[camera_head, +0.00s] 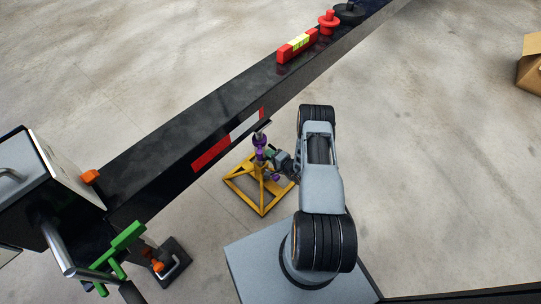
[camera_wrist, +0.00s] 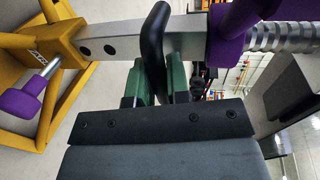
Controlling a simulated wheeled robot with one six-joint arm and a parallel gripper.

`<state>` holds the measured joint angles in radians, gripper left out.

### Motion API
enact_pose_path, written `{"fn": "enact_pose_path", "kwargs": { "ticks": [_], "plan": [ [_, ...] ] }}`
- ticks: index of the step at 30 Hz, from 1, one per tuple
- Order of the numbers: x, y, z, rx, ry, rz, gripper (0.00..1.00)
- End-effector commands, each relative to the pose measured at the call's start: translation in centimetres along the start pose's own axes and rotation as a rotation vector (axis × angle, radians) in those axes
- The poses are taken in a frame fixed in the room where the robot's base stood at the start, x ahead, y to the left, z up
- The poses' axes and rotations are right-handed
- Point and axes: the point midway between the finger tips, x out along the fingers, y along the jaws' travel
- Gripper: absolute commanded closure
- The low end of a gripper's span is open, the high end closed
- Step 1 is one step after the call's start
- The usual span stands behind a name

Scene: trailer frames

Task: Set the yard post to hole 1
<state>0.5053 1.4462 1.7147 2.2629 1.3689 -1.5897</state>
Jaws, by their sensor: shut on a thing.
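The yard post has a yellow frame base (camera_head: 238,184) on the floor, under the black trailer beam. Its silver tube (camera_wrist: 125,47) shows two dark holes beside the yellow collar (camera_wrist: 62,44). A purple-knobbed pin (camera_wrist: 22,104) points at the collar; how far it is seated I cannot tell. A purple part (camera_wrist: 228,45) sits on the tube beside a ribbed or threaded length. In the wrist view, my gripper's green fingers (camera_wrist: 157,85) are shut on a black curved handle (camera_wrist: 153,45) at the tube. In the head view, my gripper (camera_head: 281,160) is beside the post, its fingertips too small to make out.
The black trailer beam (camera_head: 160,140) runs diagonally over the post, with a red level (camera_head: 297,46) and a red knobbed piece (camera_head: 328,21) on it. A green-handled jack (camera_head: 125,238) stands lower left. A cardboard box (camera_head: 532,66) lies far right.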

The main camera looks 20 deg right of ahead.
Motion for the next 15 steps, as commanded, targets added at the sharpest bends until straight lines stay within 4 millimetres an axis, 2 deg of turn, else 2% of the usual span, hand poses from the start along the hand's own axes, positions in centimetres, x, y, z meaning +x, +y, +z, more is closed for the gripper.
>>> {"fn": "enact_pose_path", "kwargs": {
  "ticks": [5,12,15],
  "plan": [
    [0.4,1.8,0.0,0.000,0.000,0.001,1.00],
    [1.4,6.8,0.0,0.000,0.001,0.002,1.00],
    [1.8,8.2,0.0,0.000,0.002,0.001,1.00]
  ]
}}
